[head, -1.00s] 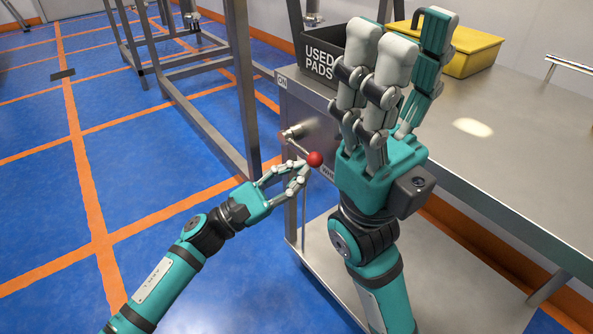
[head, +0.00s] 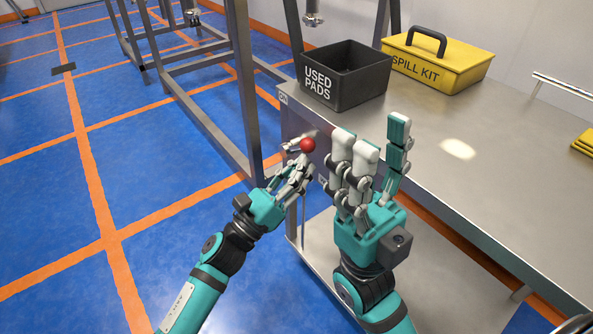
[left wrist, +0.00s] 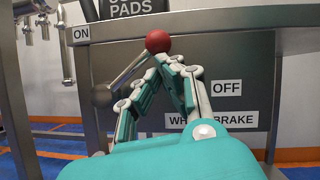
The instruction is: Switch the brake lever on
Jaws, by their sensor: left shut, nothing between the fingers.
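The brake lever has a red ball knob (head: 307,145) and a thin metal rod on the side panel of the steel table. In the left wrist view the knob (left wrist: 158,41) stands up and right of the pivot, between the ON label (left wrist: 81,34) at upper left and the OFF label (left wrist: 227,88) at lower right. My left gripper (head: 300,166) is shut and empty, its fingertips just under the knob; whether they touch it is unclear. My right gripper (head: 374,137) is open and empty, fingers pointing up, in front of the table edge.
A black USED PADS bin (head: 345,78) and a yellow SPILL KIT case (head: 438,64) stand on the steel table (head: 480,185). A metal frame (head: 243,90) stands left of the lever. Blue floor with orange lines is clear at left.

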